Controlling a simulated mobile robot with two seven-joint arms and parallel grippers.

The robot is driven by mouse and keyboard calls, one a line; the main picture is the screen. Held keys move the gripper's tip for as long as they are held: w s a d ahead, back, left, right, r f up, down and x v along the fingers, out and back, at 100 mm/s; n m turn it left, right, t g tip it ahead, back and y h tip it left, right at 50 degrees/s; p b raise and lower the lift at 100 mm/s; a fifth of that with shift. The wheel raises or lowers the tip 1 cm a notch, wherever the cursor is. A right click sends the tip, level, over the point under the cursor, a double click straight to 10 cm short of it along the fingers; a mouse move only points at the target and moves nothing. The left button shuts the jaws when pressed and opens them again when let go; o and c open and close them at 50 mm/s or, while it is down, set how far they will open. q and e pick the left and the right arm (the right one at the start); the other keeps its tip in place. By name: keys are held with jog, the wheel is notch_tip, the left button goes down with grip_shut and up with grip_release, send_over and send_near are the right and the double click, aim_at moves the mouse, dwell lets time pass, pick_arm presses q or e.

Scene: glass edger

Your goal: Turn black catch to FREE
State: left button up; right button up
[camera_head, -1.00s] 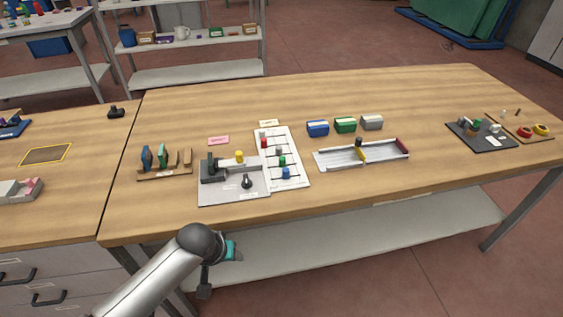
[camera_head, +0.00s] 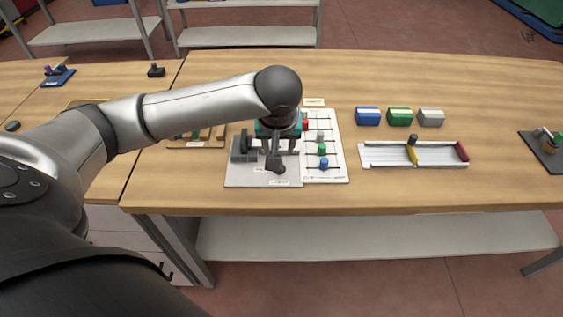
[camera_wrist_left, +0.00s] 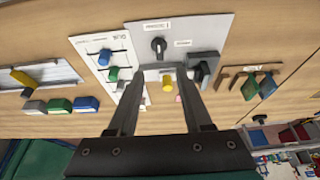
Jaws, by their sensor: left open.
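The black catch (camera_head: 276,164) is a small dark knob with a lever on a light grey plate (camera_head: 240,178) at the table's front. It also shows in the wrist view (camera_wrist_left: 158,46), just beyond my fingertips. Small white labels lie near it; I cannot read them. My left gripper (camera_head: 280,146) hangs over the plate behind the catch, open and apparently empty. The gripper and forearm partly hide the plate's rear in the head view. My right gripper is not in view.
A dark block (camera_head: 243,150) stands on the plate left of the catch. A white board with coloured knobs (camera_head: 337,170) adjoins on the right. A silver tray (camera_head: 385,160) lies farther right. Blue, green and grey boxes (camera_head: 400,117) stand behind it. The table's front edge is close.

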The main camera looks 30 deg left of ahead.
pick_arm(q)
jog(key=b+x, duration=0.2)
jog(key=x, duration=0.9)
jog(key=shift+b, duration=0.4)
jog(key=shift+c, duration=0.3)
grip_shut()
